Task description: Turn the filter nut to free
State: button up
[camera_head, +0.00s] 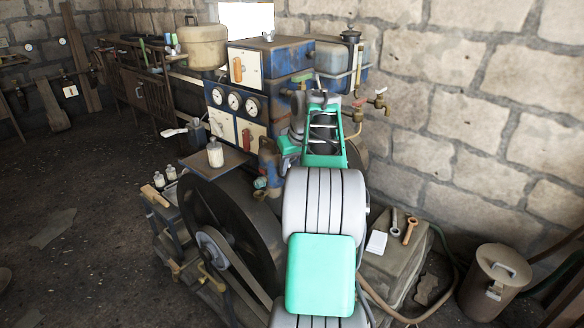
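My arm reaches from the bottom of the view up to the blue engine (268,58). Its wrist is a green frame, and my gripper (318,90) seems to be just past it, small and partly hidden against the engine. I cannot tell whether its fingers are open or shut, or whether they touch anything. I cannot make out the filter nut for sure; the arm hides part of this area. Brass pipe fittings and taps with red handles (379,101) sit just right of the wrist.
A large dark flywheel (228,232) with a belt stands left of my arm. A grey box (393,262) at right carries two wrench-like tools and a paper. A lidded metal can (494,285) stands by the stone wall. The floor at left is mostly clear.

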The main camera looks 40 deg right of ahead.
grip_shut()
dwell(0.3)
jog(key=r+n+p, duration=0.1)
jog(key=p, duration=0.2)
jog(key=shift+y, duration=0.3)
jog(key=shift+d+n+p, duration=0.1)
jog(key=shift+n+p, duration=0.5)
jog(key=shift+p, duration=0.4)
jog(key=n+y+p, duration=0.1)
jog(key=n+p, duration=0.1)
jog(key=p, duration=0.1)
jog(key=shift+f, duration=0.1)
jog(key=shift+f+n+p, duration=0.3)
jog(key=shift+f+n, duration=0.1)
jog(key=shift+n, duration=0.2)
